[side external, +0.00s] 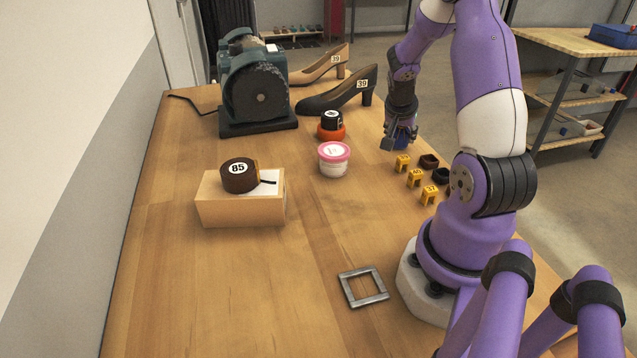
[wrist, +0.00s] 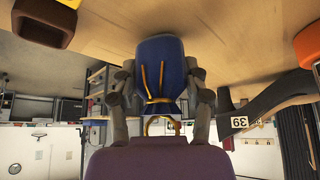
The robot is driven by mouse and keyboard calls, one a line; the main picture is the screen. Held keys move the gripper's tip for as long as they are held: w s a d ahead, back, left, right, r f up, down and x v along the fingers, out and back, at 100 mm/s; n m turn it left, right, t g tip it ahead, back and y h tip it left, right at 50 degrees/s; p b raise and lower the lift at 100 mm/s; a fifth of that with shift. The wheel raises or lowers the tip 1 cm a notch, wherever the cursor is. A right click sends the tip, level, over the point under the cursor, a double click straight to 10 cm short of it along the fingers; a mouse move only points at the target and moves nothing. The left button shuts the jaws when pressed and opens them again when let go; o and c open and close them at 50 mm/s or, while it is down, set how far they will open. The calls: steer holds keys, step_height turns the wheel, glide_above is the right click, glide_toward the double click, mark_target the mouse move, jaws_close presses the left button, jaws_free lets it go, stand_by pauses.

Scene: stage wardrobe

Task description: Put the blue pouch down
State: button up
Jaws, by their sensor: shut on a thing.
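The blue pouch (wrist: 162,70) with a yellow drawstring is between the fingers of my gripper (wrist: 160,92) in the wrist view. The gripper is shut on it. In the side view, my gripper (side external: 399,143) is near the right edge of the wooden table, just behind the yellow blocks. Only a small part of the blue pouch (side external: 404,133) shows there, between the dark fingers. I cannot tell whether the pouch touches the table.
Several yellow pieces (side external: 414,178) and dark pieces (side external: 442,176) lie near the gripper. A pink-lidded tub (side external: 334,160), an orange-based roll (side external: 331,127), and a black shoe (side external: 341,98) stand to its left. A metal frame (side external: 363,287) lies in front. Open wood lies between.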

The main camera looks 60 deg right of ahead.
steer(key=shift+f, duration=0.2)
steer(key=o, duration=1)
steer(key=shift+o, duration=0.2)
steer(key=v, duration=1.2)
steer(key=w+a+r+n+t+y, duration=0.25)
steer(key=a+n, duration=0.25)
steer(key=a, duration=0.3)
steer(key=w+a+r+n+t+y, duration=0.1)
steer(key=w+a+r+n+t, duration=0.2)
steer(key=a, duration=0.5)
steer(key=s+a+n+y, duration=0.2)
steer(key=s+a+n, duration=0.1)
steer(key=a+n, duration=0.6)
steer(key=a, duration=0.2)
steer(key=shift+a+y, duration=0.35)
steer(key=shift+r, duration=0.1)
